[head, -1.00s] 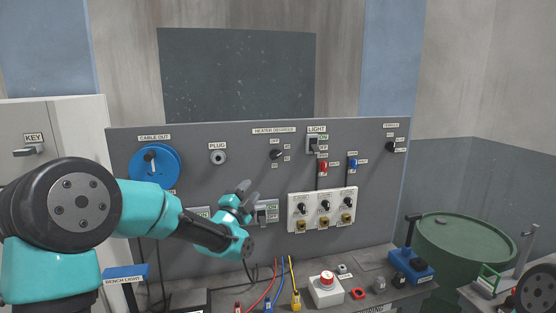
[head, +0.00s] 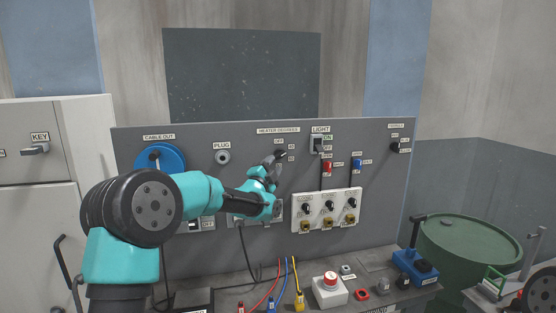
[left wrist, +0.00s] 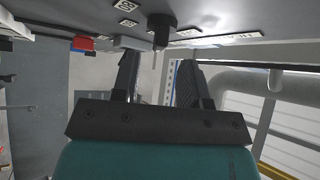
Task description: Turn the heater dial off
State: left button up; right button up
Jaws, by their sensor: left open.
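The heater dial (head: 281,154) is a small black knob under the "HEATER DEGREES" label on the grey upright panel. It is partly covered by my gripper in the head view. In the left wrist view the dial (left wrist: 161,24) is a dark round knob with a thin pointer, seen beyond the fingers. My left gripper (head: 273,160) is open, with its fingertips close to the dial. In the left wrist view the two fingers (left wrist: 157,75) stand on either side of the dial's line, with nothing held between them. Contact with the dial cannot be told. My right gripper is not in view.
The light switch (head: 318,146) and red and blue levers (head: 327,168) are right of the dial. A white plate with several knobs (head: 326,211) is below them. The blue cable reel (head: 162,160) is left. Cables and a red button box (head: 329,289) occupy the bench.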

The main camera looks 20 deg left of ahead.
aim_at(279, 158)
pick_arm(q)
jog(key=shift+x, duration=2.3)
jog(key=c, duration=0.6)
jog(key=shift+o, duration=0.2)
jog(key=shift+f+n+y, duration=0.1)
jog(key=shift+n+y, duration=0.2)
jog(key=shift+n, duration=0.2)
jog(key=n+t+y, duration=0.2)
jog(key=n, duration=0.2)
jog(key=n+t+y, duration=0.1)
jog(key=n+y, duration=0.2)
jog(key=shift+w+d+f+n+t, duration=0.1)
jog(key=shift+d+f+n+t, duration=0.1)
jog(key=shift+n+t, duration=0.2)
jog(key=n+y, duration=0.8)
jog(key=shift+w+d+n+g+y, duration=0.1)
jog(key=shift+d+n+g+y, duration=0.1)
jog(key=shift+n+g+y, duration=0.8)
jog(key=shift+n+y, duration=1)
jog(key=shift+n, duration=0.8)
